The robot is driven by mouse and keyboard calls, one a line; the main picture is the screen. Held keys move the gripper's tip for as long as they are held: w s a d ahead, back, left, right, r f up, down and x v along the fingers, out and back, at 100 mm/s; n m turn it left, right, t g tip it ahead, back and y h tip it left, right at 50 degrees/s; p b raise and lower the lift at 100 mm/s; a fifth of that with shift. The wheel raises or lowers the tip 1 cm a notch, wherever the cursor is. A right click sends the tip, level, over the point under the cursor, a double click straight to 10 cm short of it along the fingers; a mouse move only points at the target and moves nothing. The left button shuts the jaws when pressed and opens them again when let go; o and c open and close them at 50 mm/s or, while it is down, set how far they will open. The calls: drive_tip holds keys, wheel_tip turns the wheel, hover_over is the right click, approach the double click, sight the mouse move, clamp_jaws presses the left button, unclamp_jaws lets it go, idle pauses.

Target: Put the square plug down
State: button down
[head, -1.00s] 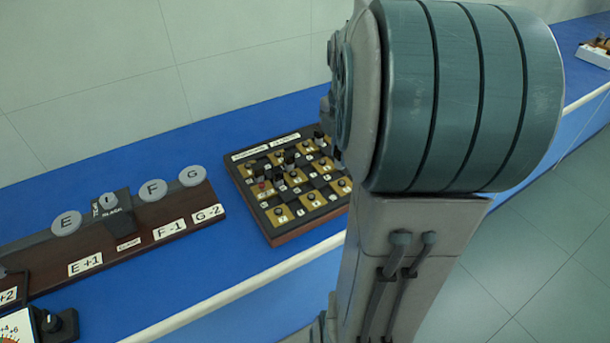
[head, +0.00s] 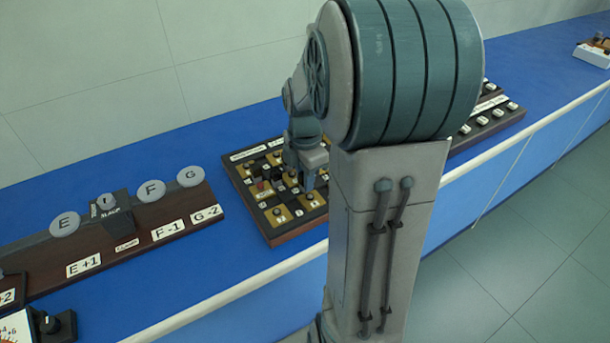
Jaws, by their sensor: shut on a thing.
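My gripper (head: 307,183) points down over the right part of a checkered board (head: 290,233) with gold and dark squares, in the head view. It is shut on the square plug, which is small and mostly hidden by the fingers. I cannot tell whether the plug touches the board. Several small dark pegs stand on the board, and one red-topped peg (head: 261,185) is at its left. My arm hides the board's right side.
A long dark rack with round discs marked E, F (head: 151,190) and G (head: 190,177) lies to the left. A dial box (head: 22,327) is at the lower left. Another board (head: 490,115) shows behind my arm at the right. Blue bench top is clear between.

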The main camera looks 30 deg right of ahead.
drive_tip(key=shift+f, duration=0.1)
drive_tip(key=shift+f, duration=0.15)
drive_tip(key=c, duration=1.3)
unclamp_jaws()
drive_tip(key=shift+o, duration=0.2)
wheel_tip(320, 180, up, 12)
drive_tip(key=p, duration=0.1)
drive_tip(key=s+a+f+m+t, duration=0.1)
drive_tip(key=s+a+f+m, duration=0.1)
drive_tip(key=s+a+m, duration=0.4)
drive_tip(key=s+a+f+m+t, duration=0.1)
drive_tip(key=s+a+m, duration=0.5)
drive_tip(key=m, duration=0.6)
drive_tip(key=shift+f+m+t, duration=0.3)
drive_tip(key=shift+f, duration=0.5)
